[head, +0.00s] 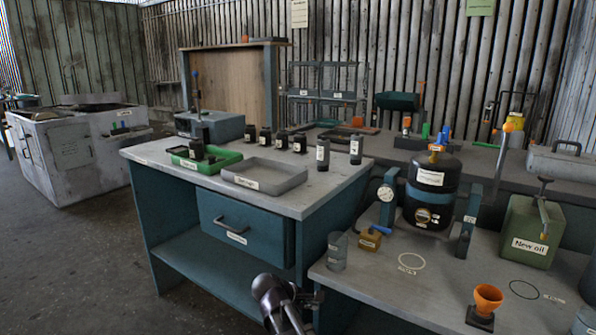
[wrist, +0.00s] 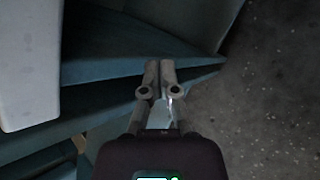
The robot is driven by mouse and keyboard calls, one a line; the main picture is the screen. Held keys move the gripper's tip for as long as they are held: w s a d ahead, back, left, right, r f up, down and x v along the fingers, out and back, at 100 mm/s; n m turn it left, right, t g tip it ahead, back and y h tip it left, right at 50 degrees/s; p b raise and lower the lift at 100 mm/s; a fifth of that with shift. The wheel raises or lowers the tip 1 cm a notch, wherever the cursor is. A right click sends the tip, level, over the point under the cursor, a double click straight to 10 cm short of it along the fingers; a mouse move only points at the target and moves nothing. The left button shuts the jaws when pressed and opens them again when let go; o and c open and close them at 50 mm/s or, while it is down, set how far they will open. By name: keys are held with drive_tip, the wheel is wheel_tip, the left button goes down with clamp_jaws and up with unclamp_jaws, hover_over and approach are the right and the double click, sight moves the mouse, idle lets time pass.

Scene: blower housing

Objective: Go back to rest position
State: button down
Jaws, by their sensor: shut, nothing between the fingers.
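My gripper (wrist: 160,68) shows in the wrist view with its two fingers side by side, closed and empty. It points down beside the blue-green bench, and a lower shelf (wrist: 125,50) of the bench and the dark floor (wrist: 265,100) lie beyond the fingertips. In the head view, part of my arm shows at the bottom centre, in front of the bench (head: 300,203). The fingertips cannot be made out there.
The bench has a closed drawer (head: 240,225), a grey tray (head: 285,177) and a green tray (head: 222,164). The right table (head: 440,285) bears a black tank (head: 430,180), a green oil can (head: 522,225) and an orange funnel (head: 488,298). Open floor (head: 75,250) lies to the left.

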drive_tip(key=s+d+f+m+g+y, duration=0.2)
drive_tip(key=s+d+f+m+y, duration=0.15)
drive_tip(key=s+d+m, duration=0.3)
drive_tip(key=s+d+f+m+g+y, duration=0.3)
drive_tip(key=s+d+m+y, duration=0.1)
drive_tip(key=s+d+m, duration=0.25)
wheel_tip(320, 180, up, 37)
drive_tip(key=s+m+p, duration=0.1)
drive_tip(key=p, duration=3.5)
drive_tip(key=shift+r+m+p, duration=0.15)
drive_tip(key=shift+m+p, duration=0.15)
drive_tip(key=shift+p, duration=0.1)
drive_tip(key=shift+y, duration=0.25)
